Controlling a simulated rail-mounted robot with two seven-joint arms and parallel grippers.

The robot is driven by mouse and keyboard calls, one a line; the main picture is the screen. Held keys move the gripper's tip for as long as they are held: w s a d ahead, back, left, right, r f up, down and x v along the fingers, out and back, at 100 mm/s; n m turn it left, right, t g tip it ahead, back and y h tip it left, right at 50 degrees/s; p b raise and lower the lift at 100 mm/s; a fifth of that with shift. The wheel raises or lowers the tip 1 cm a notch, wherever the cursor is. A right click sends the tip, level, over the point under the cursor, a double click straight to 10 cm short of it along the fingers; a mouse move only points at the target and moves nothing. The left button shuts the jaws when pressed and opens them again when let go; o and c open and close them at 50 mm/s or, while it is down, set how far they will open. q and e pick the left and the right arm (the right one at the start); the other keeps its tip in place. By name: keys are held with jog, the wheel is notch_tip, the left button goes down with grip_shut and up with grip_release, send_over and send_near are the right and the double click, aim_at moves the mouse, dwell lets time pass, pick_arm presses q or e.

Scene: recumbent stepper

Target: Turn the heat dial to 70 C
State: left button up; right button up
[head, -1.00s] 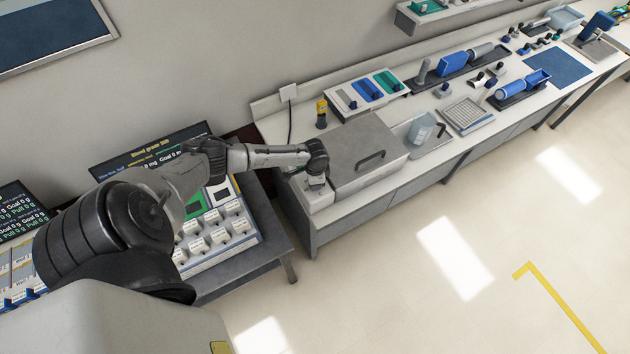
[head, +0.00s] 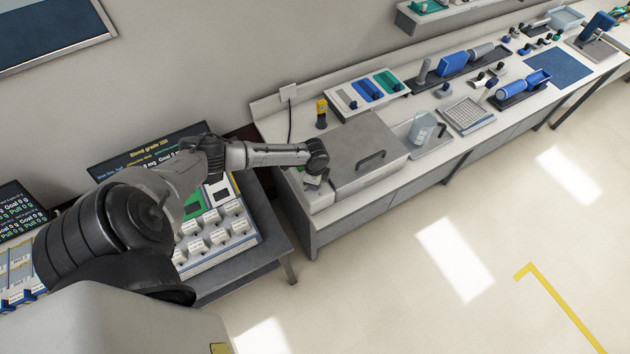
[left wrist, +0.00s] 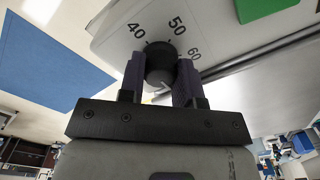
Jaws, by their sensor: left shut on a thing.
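The heat dial is a black round knob (left wrist: 160,65) with a printed scale; 40, 50 and 60 can be read around it in the left wrist view. It sits on the pale end housing (head: 318,199) of the grey lidded box. My left gripper (left wrist: 160,80) is shut on the knob, one dark finger on each side. In the head view my left gripper (head: 316,181) is over that housing, and the wrist hides the knob. The knob's pointer cannot be made out, and no 70 shows. My right gripper is not in view.
The grey box's lid (head: 362,148) has a dark handle (head: 370,161) to the right of my gripper. A yellow-and-black item (head: 321,113) stands behind the box. A clear jug (head: 423,128) stands farther right. A dark table (head: 262,262) with white bins lies to the left.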

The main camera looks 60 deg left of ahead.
pick_arm(q)
jog(key=o, duration=0.9)
notch_tip(320, 180, up, 14)
jog(key=shift+f+b, duration=0.1)
jog(key=shift+b, duration=0.45)
dwell(0.6)
